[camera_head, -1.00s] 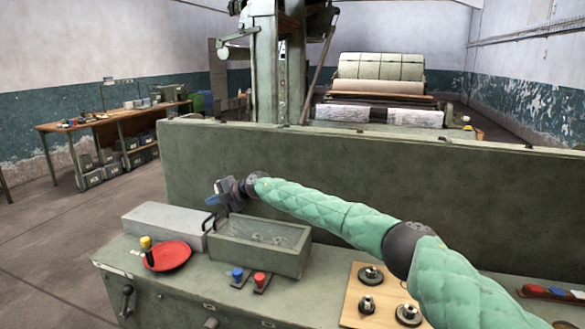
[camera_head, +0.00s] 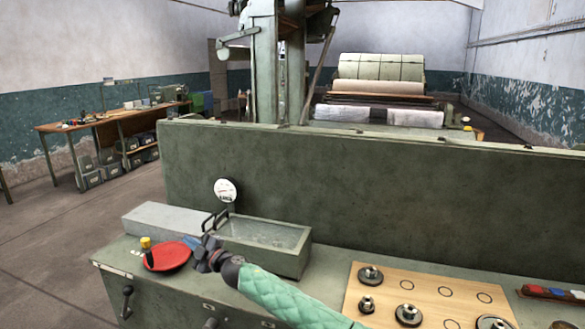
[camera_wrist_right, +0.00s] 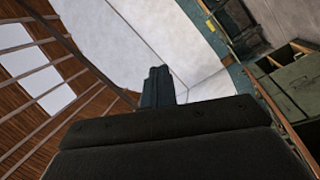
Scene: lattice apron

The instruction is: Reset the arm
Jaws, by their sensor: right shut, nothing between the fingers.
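My right arm, in a green quilted sleeve, comes in from the bottom of the head view. My right gripper (camera_head: 190,242) has blue-grey fingertips that point left, by the right rim of the red dish (camera_head: 168,258). I cannot tell whether they touch it. The wrist is in front of the green metal bin (camera_head: 285,262). In the right wrist view the dark fingers (camera_wrist_right: 157,86) are together with nothing between them, against the ceiling and walls. My left gripper is not in view.
A yellow-topped handle (camera_head: 146,243) stands at the dish. A grey box (camera_head: 160,219) lies behind it. A gauge (camera_head: 226,190) is by the tall green panel (camera_head: 380,185). A wooden board (camera_head: 430,297) with several metal pieces is at right. Open space lies above the panel.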

